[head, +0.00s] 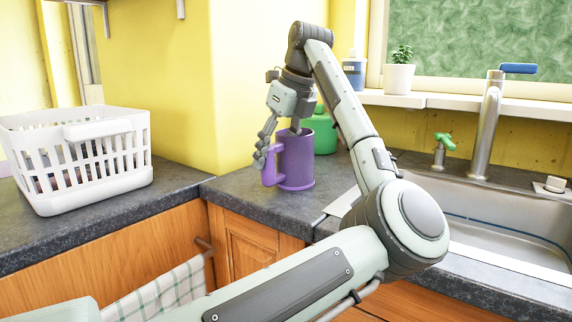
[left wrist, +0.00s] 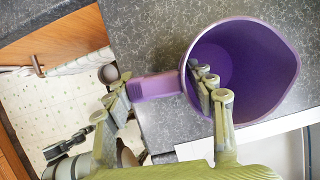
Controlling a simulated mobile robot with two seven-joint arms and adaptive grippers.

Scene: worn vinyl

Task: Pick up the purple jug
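The purple jug (head: 297,165) stands upright on the dark speckled counter, with its handle toward the left. In the left wrist view I look down into the open mouth of the jug (left wrist: 255,65), and the handle (left wrist: 155,87) points left. My left gripper (head: 278,143) is over the handle side of the jug and is open. In the left wrist view its fingers (left wrist: 160,86) are spread, one beyond the outer end of the handle and one over or inside the mouth. I cannot tell whether they touch the jug. My right gripper is not in view.
A green container (head: 325,135) stands close behind the jug. A white basket (head: 85,165) is at the left on the counter. The sink (head: 500,225) with its tap (head: 488,125) lies to the right. A potted plant (head: 398,78) and a blue bottle (head: 355,72) stand on the sill.

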